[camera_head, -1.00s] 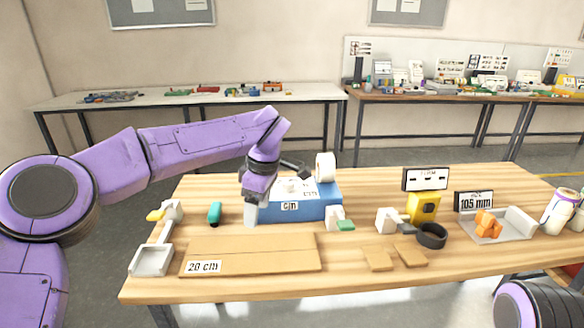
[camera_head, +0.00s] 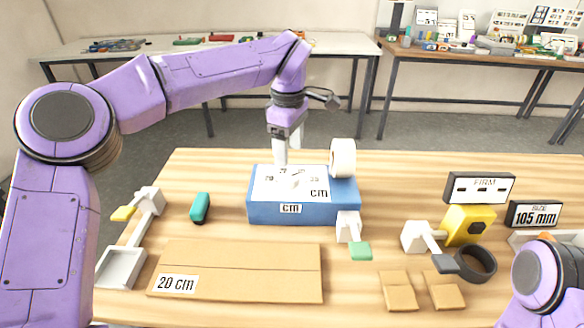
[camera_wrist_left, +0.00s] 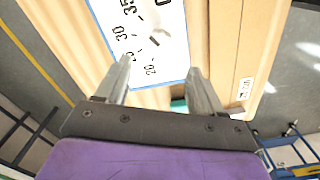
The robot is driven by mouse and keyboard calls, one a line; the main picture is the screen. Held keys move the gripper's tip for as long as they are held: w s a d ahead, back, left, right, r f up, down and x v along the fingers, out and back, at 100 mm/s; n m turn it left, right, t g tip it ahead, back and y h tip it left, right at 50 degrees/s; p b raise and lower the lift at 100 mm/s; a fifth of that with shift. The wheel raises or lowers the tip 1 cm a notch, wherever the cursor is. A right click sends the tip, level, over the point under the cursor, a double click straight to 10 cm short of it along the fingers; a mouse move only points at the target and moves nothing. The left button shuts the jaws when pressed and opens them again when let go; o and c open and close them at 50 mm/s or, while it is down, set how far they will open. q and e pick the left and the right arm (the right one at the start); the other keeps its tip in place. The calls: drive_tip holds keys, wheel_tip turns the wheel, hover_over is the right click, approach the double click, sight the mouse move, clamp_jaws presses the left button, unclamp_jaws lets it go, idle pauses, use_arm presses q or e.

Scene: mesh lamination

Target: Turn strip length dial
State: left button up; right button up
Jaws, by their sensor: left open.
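The blue box (camera_head: 262,211) stands mid-table with "cm" labels on it. Its white top panel (camera_head: 318,173) carries the strip length dial's scale, with a small pale knob (camera_head: 293,180) in the middle. My left gripper (camera_head: 281,160) points down at the back left of this panel, apart from the knob as far as I can see. In the left wrist view my left gripper (camera_wrist_left: 160,67) is open and empty, with part of the numbered panel (camera_wrist_left: 153,40) beyond its fingers. My right gripper is not in view.
A white roll (camera_head: 342,157) stands at the box's back right. A lever with a green tip (camera_head: 360,251) is at its front right. Cardboard marked 20 cm (camera_head: 250,270) lies in front. A teal object (camera_head: 200,208) lies left. My right arm is at the lower right.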

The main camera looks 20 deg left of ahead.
sight(290, 175)
use_arm(q)
drive_tip(key=shift+s+f, duration=0.2)
drive_tip(key=shift+f, duration=0.35)
drive_tip(key=shift+s+f, duration=0.15)
drive_tip(key=shift+f, duration=0.4)
drive_tip(key=f, duration=0.2)
drive_tip(key=w+f, duration=0.1)
drive_tip(key=f, duration=0.2)
drive_tip(key=shift+w+f, duration=0.15)
drive_tip(key=shift+f, duration=0.1)
drive_tip(key=shift+s+r, duration=0.1)
drive_tip(key=shift+s, duration=0.2)
drive_tip(key=shift+w, duration=0.15)
drive_tip(key=c, duration=1.1)
drive_tip(key=shift+o, duration=0.2)
